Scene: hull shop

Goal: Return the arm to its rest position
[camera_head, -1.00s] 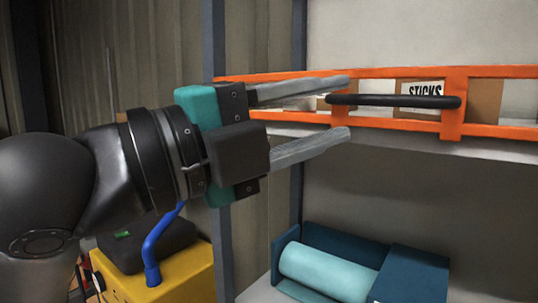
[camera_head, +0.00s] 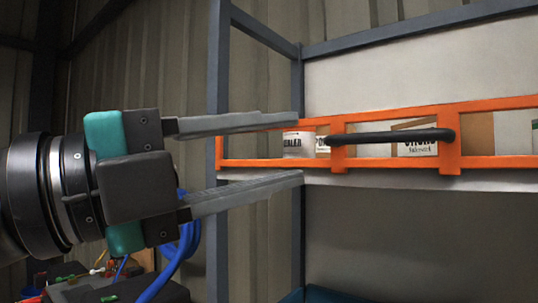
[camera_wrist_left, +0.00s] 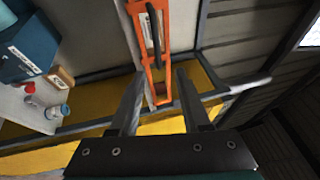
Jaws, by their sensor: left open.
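My left gripper (camera_head: 300,147) comes in from the left in the head view. The fingertips are a little left of the black handle (camera_head: 392,137) on the orange rail frame (camera_head: 350,163) and look clear of the handle. In the left wrist view the open fingers (camera_wrist_left: 160,85) point toward the orange frame (camera_wrist_left: 157,84), with the black handle (camera_wrist_left: 154,30) beyond. My right gripper is in neither view.
The orange frame runs along the front of a grey shelf (camera_head: 430,180). Behind it stand a white can (camera_head: 297,143) and labelled boxes (camera_head: 413,149). Blue hoses (camera_head: 172,265) hang at lower left. The left wrist view shows a dark teal box (camera_wrist_left: 30,45) and a small bottle (camera_wrist_left: 57,111).

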